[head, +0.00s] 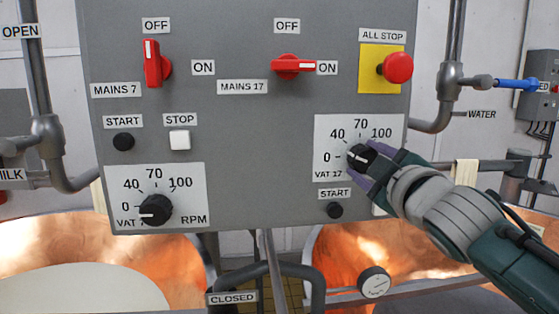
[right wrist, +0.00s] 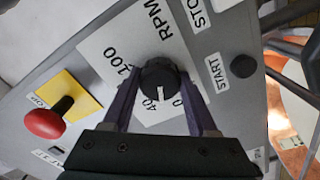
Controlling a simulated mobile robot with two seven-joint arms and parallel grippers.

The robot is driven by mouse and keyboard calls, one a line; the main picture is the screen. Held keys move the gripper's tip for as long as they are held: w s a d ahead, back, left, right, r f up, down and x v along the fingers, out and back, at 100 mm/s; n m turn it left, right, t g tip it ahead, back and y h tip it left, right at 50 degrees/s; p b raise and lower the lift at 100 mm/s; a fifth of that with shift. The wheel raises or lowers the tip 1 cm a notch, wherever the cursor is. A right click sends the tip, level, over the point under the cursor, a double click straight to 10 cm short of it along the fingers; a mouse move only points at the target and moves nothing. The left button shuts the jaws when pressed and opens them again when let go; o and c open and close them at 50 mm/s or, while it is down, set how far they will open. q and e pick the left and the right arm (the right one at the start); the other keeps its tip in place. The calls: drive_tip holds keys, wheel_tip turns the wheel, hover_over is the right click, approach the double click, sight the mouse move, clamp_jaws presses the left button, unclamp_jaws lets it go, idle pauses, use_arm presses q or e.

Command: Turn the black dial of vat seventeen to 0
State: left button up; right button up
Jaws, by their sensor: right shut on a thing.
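The black dial of vat 17 (head: 361,156) sits on a white scale plate (head: 391,125) at the lower right of the grey panel. It also shows in the right wrist view (right wrist: 158,75). The dial's white mark points between 0 and 40 in the right wrist view; in the head view it points roughly left. My right gripper (head: 368,164) is shut on the dial, with one purple finger on each side of it, as the right wrist view also shows (right wrist: 161,88). The fingers hide part of the dial's rim. My left gripper is not in view.
A black START button (head: 335,210) is just below the dial; a pale button beside it is partly hidden by my gripper. The red ALL STOP button (head: 396,68) is above. The vat 7 dial (head: 155,210) and red mains switches (head: 293,66) are further left. Copper vats stand below.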

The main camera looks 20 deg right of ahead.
drive_tip(key=shift+n, duration=2.3)
drive_tip(key=o, duration=1.4)
drive_tip(key=b+v, duration=0.2)
drive_tip(key=v, duration=0.8)
drive_tip(key=shift+d, duration=0.1)
